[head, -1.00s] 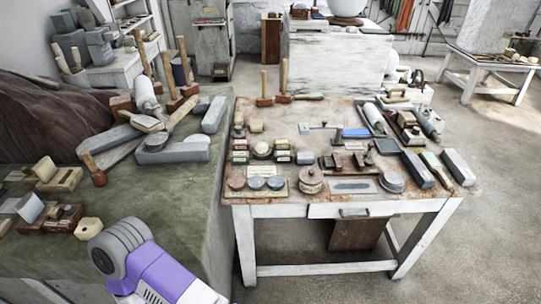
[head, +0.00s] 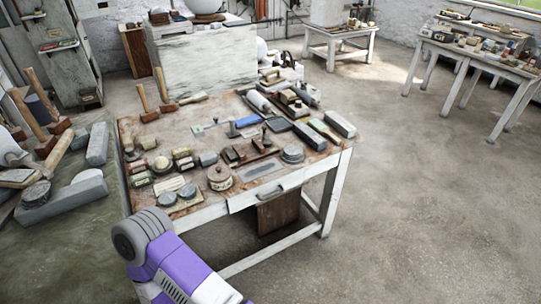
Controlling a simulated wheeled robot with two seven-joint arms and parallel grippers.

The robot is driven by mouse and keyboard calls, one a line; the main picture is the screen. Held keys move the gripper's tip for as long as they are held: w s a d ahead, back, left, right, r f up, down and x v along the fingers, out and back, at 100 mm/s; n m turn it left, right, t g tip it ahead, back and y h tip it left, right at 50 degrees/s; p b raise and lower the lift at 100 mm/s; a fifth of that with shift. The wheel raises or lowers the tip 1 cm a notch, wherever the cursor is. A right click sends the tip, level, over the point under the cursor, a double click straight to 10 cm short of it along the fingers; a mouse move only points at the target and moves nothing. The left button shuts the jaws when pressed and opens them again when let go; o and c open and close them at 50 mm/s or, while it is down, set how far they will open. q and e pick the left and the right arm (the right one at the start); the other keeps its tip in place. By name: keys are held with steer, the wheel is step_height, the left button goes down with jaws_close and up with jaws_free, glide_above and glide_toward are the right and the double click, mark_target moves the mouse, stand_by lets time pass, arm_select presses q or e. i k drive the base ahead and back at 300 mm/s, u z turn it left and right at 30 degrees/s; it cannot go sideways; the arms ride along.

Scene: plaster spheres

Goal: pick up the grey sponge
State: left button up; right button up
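I cannot tell for certain which thing is the grey sponge. A purple and grey link of my own arm shows at the bottom, in front of the table's front left corner. Neither gripper is in view.
Wooden-handled mallets (head: 143,102) stand at the table's back left. A round lidded pot (head: 220,177) is near its front edge. A cluttered bench (head: 75,235) is at left. Open floor (head: 430,200) lies to the right. Another table (head: 475,58) stands far right.

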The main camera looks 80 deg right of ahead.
mark_target(209, 158)
steer(key=z, duration=2.15)
